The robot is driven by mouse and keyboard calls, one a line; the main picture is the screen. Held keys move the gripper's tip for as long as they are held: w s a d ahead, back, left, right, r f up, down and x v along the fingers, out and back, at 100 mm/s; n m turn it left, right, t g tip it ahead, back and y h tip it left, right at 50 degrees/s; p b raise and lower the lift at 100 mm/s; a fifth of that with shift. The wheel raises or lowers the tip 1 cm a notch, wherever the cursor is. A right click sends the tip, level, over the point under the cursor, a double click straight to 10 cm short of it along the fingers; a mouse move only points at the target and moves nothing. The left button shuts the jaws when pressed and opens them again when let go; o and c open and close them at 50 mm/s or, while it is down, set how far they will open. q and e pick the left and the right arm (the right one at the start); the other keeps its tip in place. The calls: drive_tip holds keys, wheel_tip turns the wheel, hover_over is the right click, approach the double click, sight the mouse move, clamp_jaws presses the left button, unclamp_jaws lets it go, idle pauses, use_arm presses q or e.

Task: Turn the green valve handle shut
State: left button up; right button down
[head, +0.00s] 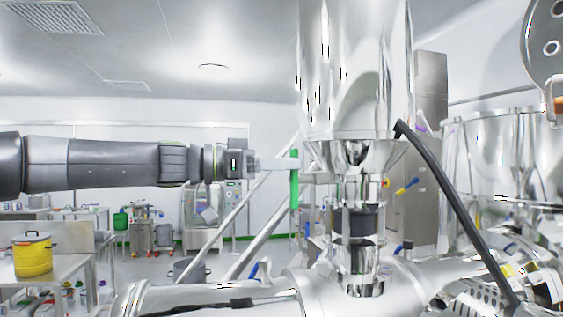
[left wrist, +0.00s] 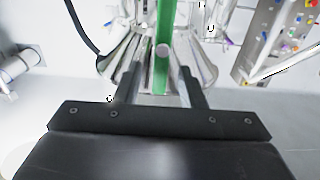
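The green valve handle (head: 294,180) hangs upright as a narrow bar, just left of the steel column under the large hopper. In the left wrist view the handle (left wrist: 162,50) runs down the middle, between the lines of my two fingers. My left gripper (head: 286,164) reaches in level from the left, with its fingertips at the handle's upper part. In the left wrist view the fingers (left wrist: 159,74) stand apart, with a visible gap on each side of the handle. I cannot tell how far the fingertips reach past it. My right gripper is not in view.
The steel hopper (head: 355,70) and its outlet column (head: 357,225) stand right of the handle. A black hose (head: 450,200) slants down at the right. Slanted steel struts (head: 228,215) pass below my left arm. A yellow pot (head: 32,256) stands on a table at far left.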

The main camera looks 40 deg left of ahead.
use_arm(q)
drive_tip(key=shift+c, duration=0.2)
clamp_jaws()
drive_tip(key=shift+m, duration=0.3)
drive_tip(key=m, duration=0.4)
drive_tip(key=s+d+m+b, duration=0.1)
drive_tip(key=m, duration=0.1)
drive_tip(key=shift+d+f, duration=0.1)
drive_tip(key=shift+f, duration=0.2)
drive_tip(key=m, duration=0.2)
drive_tip(key=m+b, duration=0.1)
drive_tip(key=m, duration=0.1)
drive_tip(key=f+m+b, duration=0.1)
drive_tip(key=shift+s+d+m, duration=0.3)
drive_tip(key=shift+m, duration=0.1)
drive_tip(key=m+b, duration=0.1)
drive_tip(key=m, duration=0.1)
drive_tip(key=f+m+b, duration=0.1)
drive_tip(key=m+b, duration=0.1)
drive_tip(key=m, duration=0.1)
drive_tip(key=shift+s+d+f+m, duration=0.1)
drive_tip(key=shift+d+m, duration=0.05)
drive_tip(key=shift+m, duration=0.15)
